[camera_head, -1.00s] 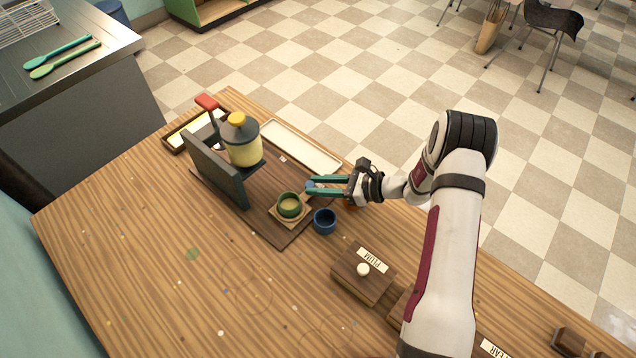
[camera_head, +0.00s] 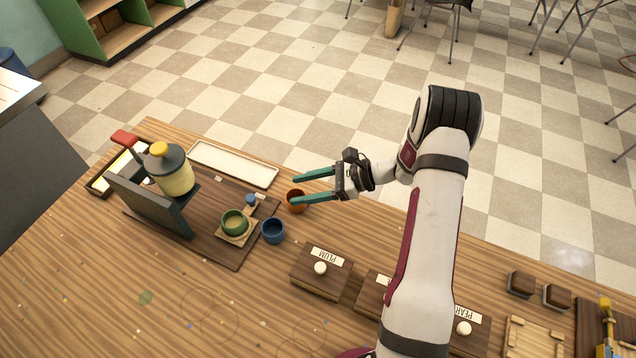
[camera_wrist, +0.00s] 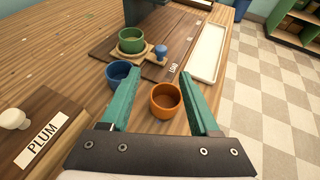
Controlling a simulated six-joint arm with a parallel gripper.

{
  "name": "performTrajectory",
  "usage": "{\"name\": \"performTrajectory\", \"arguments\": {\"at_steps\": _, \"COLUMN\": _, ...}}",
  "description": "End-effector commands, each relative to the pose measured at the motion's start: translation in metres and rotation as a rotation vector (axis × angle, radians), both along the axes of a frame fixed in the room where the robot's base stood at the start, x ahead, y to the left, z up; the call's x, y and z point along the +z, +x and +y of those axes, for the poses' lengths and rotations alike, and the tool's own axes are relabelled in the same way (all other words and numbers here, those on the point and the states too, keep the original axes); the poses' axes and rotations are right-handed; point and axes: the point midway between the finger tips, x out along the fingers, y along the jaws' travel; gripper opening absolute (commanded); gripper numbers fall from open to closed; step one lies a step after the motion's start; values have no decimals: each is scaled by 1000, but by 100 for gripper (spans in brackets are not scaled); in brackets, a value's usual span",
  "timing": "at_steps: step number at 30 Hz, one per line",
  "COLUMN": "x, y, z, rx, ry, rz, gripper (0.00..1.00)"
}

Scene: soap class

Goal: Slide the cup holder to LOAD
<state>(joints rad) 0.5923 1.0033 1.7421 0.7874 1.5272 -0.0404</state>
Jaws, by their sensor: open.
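The cup holder is a small tan square tray (camera_head: 233,239) with a blue knob (camera_head: 250,200), carrying a green cup (camera_head: 234,222). It sits at the near right end of the dark brown board (camera_head: 215,252). In the wrist view, the knob (camera_wrist: 161,52) stands close to the LOAD label (camera_wrist: 173,68) at the board's near end. My gripper (camera_head: 294,190) is open and empty, right of the board and apart from the knob. In the wrist view, its fingers (camera_wrist: 160,76) point toward the holder, with an orange cup (camera_wrist: 166,102) showing between them.
A blue cup (camera_head: 273,231) stands beside the board's right edge. A yellow dispenser (camera_head: 174,178) with a dark upright panel (camera_head: 150,203) stands at the board's left. A long cream tray (camera_head: 233,165) lies behind the board. The PLUM box (camera_head: 322,277) is in front of my gripper.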

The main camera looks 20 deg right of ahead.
Motion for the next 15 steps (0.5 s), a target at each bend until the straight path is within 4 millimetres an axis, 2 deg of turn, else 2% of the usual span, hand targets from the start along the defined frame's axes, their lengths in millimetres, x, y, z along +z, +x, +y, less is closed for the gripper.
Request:
{"name": "performTrajectory", "arguments": {"at_steps": 3, "x": 10, "y": -9, "z": -24, "rx": -2, "ry": -3, "rz": -1, "gripper": 62}}
{"name": "performTrajectory", "arguments": {"at_steps": 6, "x": 15, "y": -14, "z": -35, "rx": -1, "ry": -1, "rz": 0, "gripper": 62}}
{"name": "performTrajectory", "arguments": {"at_steps": 15, "x": 18, "y": -16, "z": -39, "rx": 1, "ry": 0, "rz": 0, "gripper": 62}}
